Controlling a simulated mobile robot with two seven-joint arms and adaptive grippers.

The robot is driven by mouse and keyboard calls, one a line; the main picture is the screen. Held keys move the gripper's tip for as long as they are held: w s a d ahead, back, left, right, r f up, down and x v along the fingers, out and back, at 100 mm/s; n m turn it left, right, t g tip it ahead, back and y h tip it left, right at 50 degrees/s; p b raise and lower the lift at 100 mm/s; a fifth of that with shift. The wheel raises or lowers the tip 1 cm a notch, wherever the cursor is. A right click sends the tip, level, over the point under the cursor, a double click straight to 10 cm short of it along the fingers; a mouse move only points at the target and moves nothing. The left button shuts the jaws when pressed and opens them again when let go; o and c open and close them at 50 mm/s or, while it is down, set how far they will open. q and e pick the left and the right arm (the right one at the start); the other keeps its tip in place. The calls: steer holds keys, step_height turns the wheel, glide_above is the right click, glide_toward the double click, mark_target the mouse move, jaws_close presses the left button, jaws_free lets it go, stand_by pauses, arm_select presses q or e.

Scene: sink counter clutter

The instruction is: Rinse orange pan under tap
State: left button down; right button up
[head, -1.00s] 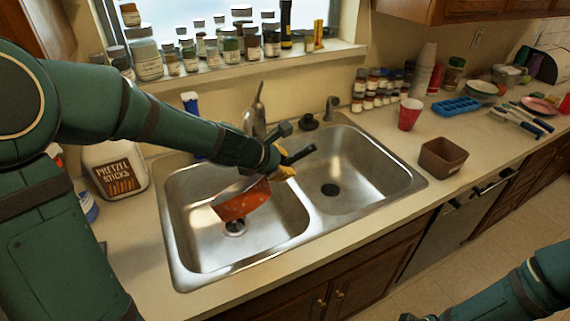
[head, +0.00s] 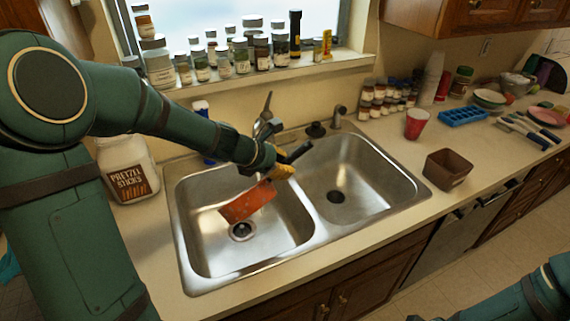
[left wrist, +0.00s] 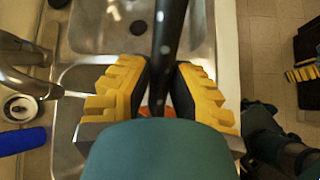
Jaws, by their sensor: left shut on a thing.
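The orange pan (head: 247,202) hangs tilted over the left sink basin (head: 205,258), above its drain. My left gripper (head: 280,170) is shut on the pan's black handle (head: 297,153). In the left wrist view, the yellow fingers of this gripper (left wrist: 163,78) close on the dark handle (left wrist: 168,40); my gripper hides most of the pan there. The metal tap (head: 266,125) stands behind the left gripper, partly covered by it. I see no water stream. My right gripper (left wrist: 303,73) seems to show, cut off, at the right edge of the left wrist view.
The right basin (head: 338,165) is empty. A pretzel sticks jar (head: 128,170) stands left of the sink. A brown box (head: 447,169) and a red cup (head: 416,124) stand to its right. Spice jars (head: 387,98) stand behind, with more bottles on the window sill (head: 270,78).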

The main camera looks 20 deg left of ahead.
arm_select(q)
steer(key=w+a+r+n+h+p, duration=0.1)
steer(key=w+a+n+h+p, duration=0.2)
steer(key=a, duration=0.7)
steer(key=shift+w+r+g+h+p, duration=0.15)
steer(key=shift+r+g+h+p, duration=0.2)
steer(key=shift+h+p, duration=1.1)
stand_by(0.4)
steer(key=shift+r+y+p, duration=0.1)
steer(key=shift+y+p, duration=0.2)
steer(key=shift+y, duration=0.05)
